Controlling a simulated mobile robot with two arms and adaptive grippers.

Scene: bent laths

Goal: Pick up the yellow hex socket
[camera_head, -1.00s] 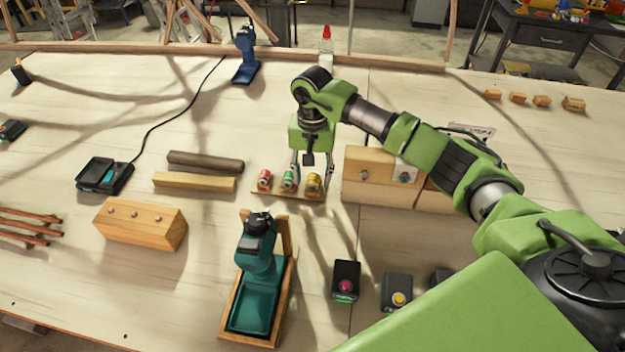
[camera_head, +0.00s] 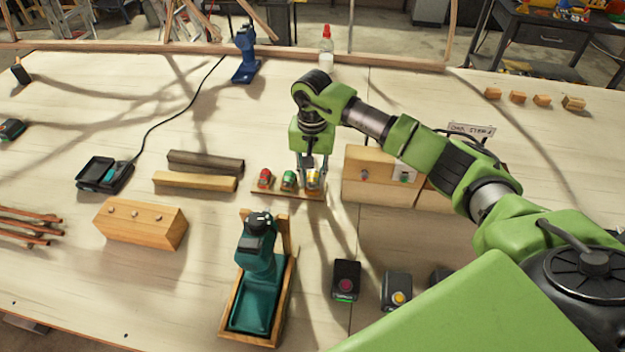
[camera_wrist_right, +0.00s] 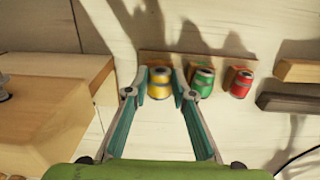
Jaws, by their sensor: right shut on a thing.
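The yellow hex socket (camera_head: 312,180) stands at the right end of a small wooden rack (camera_head: 288,194), beside a green socket (camera_head: 288,179) and a red socket (camera_head: 264,178). My right gripper (camera_head: 311,182) reaches down over it and is shut on it. In the right wrist view the yellow socket (camera_wrist_right: 160,82) sits between the two fingers, with the green socket (camera_wrist_right: 202,80) and red socket (camera_wrist_right: 241,84) to the right. The fingers partly cover the yellow socket in the head view. It still appears to be at its place on the rack. My left gripper is not in view.
A wooden block with fittings (camera_head: 380,178) stands close to the right of the rack. A teal tool (camera_head: 257,275) in a wooden tray stands in front. Wooden bars (camera_head: 195,181) lie to the left. Black button boxes (camera_head: 346,281) stand at the front right.

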